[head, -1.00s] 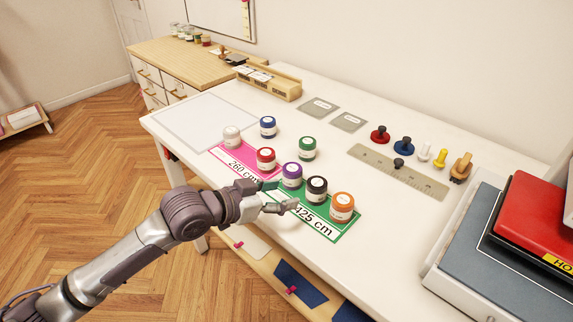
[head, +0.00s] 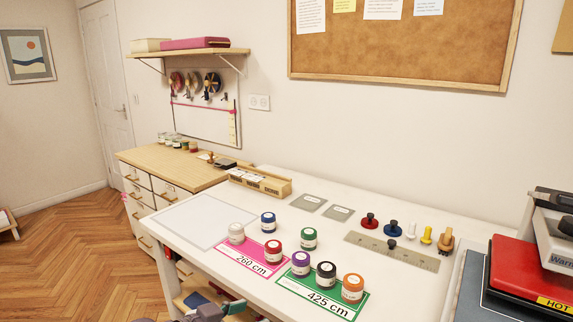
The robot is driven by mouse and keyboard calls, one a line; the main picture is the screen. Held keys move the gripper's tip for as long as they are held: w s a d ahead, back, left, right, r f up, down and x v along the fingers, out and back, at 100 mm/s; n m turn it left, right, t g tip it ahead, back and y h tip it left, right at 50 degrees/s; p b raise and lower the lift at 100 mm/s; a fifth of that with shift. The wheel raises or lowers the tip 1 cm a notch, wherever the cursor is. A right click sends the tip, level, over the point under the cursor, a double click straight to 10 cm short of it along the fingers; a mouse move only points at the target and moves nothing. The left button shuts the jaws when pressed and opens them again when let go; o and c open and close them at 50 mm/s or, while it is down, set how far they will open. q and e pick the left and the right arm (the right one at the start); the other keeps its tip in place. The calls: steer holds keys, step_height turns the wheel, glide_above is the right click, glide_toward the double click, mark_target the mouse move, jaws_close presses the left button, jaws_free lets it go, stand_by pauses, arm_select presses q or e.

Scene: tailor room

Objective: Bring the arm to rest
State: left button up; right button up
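My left arm shows only at the bottom edge of the head view, with part of its gripper (head: 226,308) just in front of the white table's (head: 400,290) near edge. Most of this gripper is cut off by the frame, so I cannot tell whether its fingers are open or shut. It is apart from the jars. My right arm and gripper are not in view.
A red jar (head: 274,251) stands on the pink 260 cm card (head: 240,258). Purple, black (head: 326,275) and orange (head: 352,288) jars stand on the green 425 cm card (head: 312,297). A heat press (head: 525,270) occupies the right.

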arm_select(q)
steer(key=w+a+f+n+t+y, duration=0.15)
steer(key=a+f, duration=0.25)
steer(key=f, duration=0.4)
steer(key=w+a+f+n+g+y, duration=0.1)
steer(key=w+a+f+n+y, duration=0.2)
steer(key=f, duration=0.5)
steer(key=s+a+f+n+g+y, duration=0.1)
steer(key=s+a+f, duration=0.2)
steer(key=f, duration=0.4)
steer(key=s+a+f+y, duration=0.1)
steer(key=s+a+f, duration=0.1)
steer(key=f, duration=0.5)
steer(key=s+a+f+n+g+y, duration=0.1)
steer(key=s+a+f, duration=0.2)
steer(key=f, duration=0.4)
steer(key=s+a+f+g, duration=0.2)
steer(key=s+f, duration=0.7)
steer(key=f, duration=0.1)
steer(key=s+f+g, duration=0.1)
steer(key=s+f, duration=0.3)
steer(key=s, duration=0.7)
steer(key=s+f+g+y, duration=0.1)
steer(key=s+f, duration=0.4)
steer(key=s, duration=0.6)
steer(key=s+d+f+g+y, duration=0.1)
steer(key=s+f+g, duration=0.2)
steer(key=s, duration=0.8)
steer(key=shift+s+f, duration=0.15)
steer(key=shift+f, duration=0.5)
